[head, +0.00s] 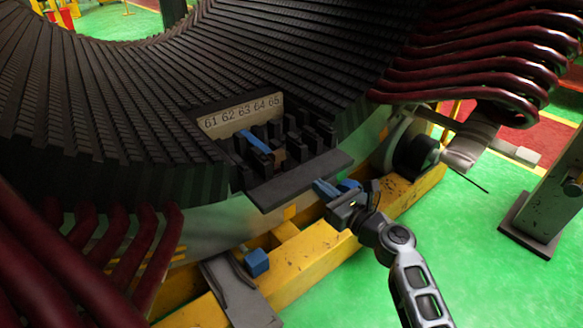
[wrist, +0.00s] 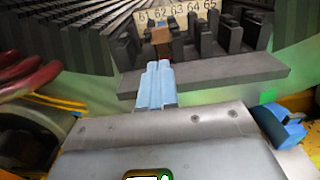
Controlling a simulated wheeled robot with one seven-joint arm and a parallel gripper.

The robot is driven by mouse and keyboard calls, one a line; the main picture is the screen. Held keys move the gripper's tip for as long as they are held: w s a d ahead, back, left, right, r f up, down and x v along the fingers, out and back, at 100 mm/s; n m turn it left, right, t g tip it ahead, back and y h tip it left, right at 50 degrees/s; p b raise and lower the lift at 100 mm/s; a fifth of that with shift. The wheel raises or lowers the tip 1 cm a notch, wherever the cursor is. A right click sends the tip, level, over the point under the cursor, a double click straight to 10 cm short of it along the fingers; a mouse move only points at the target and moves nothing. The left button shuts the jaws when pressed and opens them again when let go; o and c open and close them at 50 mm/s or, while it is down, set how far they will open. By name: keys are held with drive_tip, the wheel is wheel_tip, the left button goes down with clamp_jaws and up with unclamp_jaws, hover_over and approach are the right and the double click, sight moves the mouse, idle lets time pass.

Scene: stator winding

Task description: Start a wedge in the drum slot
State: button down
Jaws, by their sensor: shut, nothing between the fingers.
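The big dark drum (head: 70,95) fills the upper left of the head view. A label plate (head: 240,112) numbered 61 to 65 stands behind a short row of open slots. A blue strip (head: 254,141), seemingly a wedge, lies sloping among the dark slot blocks below the label. A small brown block (head: 279,154) sits beside it; it also shows in the wrist view (wrist: 161,35). My gripper (head: 319,185) is just outside the grey ledge in front of the slots. In the wrist view its light blue fingers (wrist: 157,70) are together, empty, and point toward the slots.
The grey ledge (head: 310,178) juts out below the slots. A blue block (head: 257,262) sits on the yellow beam (head: 310,265); another blue part (wrist: 283,125) is at the wrist view's right. Dark red coil ends (head: 480,60) curve out on both sides.

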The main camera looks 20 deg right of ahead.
sight(280, 155)
drive_tip(key=b+x, duration=0.4)
drive_tip(key=x, duration=1)
drive_tip(key=shift+w, duration=0.15)
drive_tip(key=shift+b+x, duration=0.45)
drive_tip(key=shift+x, duration=0.4)
